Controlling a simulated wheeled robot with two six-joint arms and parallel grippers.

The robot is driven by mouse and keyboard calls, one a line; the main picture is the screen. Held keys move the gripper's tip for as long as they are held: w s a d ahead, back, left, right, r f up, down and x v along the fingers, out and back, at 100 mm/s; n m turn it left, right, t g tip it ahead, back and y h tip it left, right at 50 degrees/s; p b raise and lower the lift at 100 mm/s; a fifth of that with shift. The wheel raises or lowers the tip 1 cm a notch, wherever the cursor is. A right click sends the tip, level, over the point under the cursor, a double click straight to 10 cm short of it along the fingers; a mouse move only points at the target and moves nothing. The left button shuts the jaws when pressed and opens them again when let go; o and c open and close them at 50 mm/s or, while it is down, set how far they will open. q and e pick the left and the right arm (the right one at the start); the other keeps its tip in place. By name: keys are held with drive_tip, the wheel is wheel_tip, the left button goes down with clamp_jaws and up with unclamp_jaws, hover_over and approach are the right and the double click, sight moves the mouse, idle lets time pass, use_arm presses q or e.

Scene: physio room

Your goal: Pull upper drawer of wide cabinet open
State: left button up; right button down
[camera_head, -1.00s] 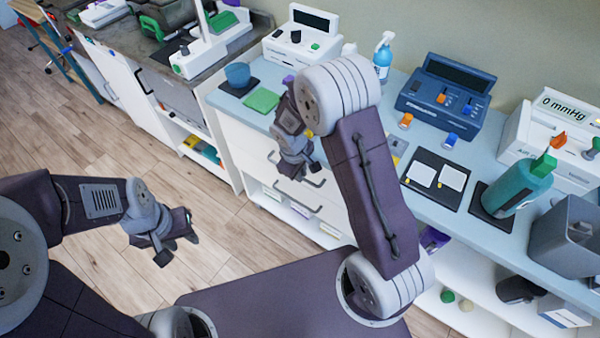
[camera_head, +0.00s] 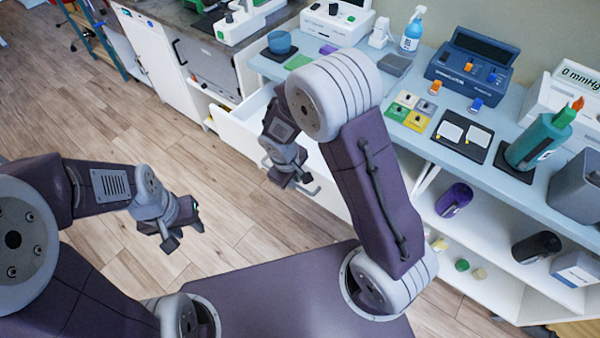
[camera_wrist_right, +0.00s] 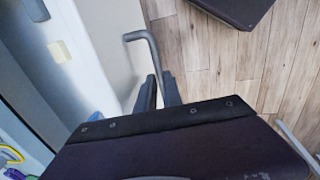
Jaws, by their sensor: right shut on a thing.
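The wide cabinet (camera_head: 513,192) is white with a light blue top and runs along the wall on the right. Its upper drawer (camera_head: 238,131) stands partly out, with its white inside showing; my right arm hides much of it. My right gripper (camera_head: 290,181) is at the drawer front, shut on the grey bar handle (camera_head: 313,189). In the right wrist view the handle (camera_wrist_right: 152,58) runs down between the dark fingers (camera_wrist_right: 158,92), beside the white drawer front (camera_wrist_right: 108,40). My left gripper (camera_head: 184,236) hangs empty over the floor, its fingers apart.
Open shelves to the right hold a purple cup (camera_head: 454,199) and a black bottle (camera_head: 537,247). A blue device (camera_head: 470,68) and a teal bottle (camera_head: 540,141) stand on the cabinet top. The wooden floor (camera_head: 110,130) in front is clear.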

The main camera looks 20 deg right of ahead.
drive_tip(key=shift+s+a+b, duration=0.25)
drive_tip(key=shift+s+a, duration=0.6)
drive_tip(key=shift+a, duration=0.25)
drive_tip(key=shift+s+a+b, duration=0.2)
drive_tip(key=shift+s+a, duration=0.65)
drive_tip(key=shift+a, duration=0.25)
drive_tip(key=c, duration=1.5)
unclamp_jaws()
wheel_tip(320, 180, up, 9)
drive_tip(key=s+a+p, duration=0.1)
drive_tip(key=p, duration=0.1)
drive_tip(key=shift+a, duration=0.15)
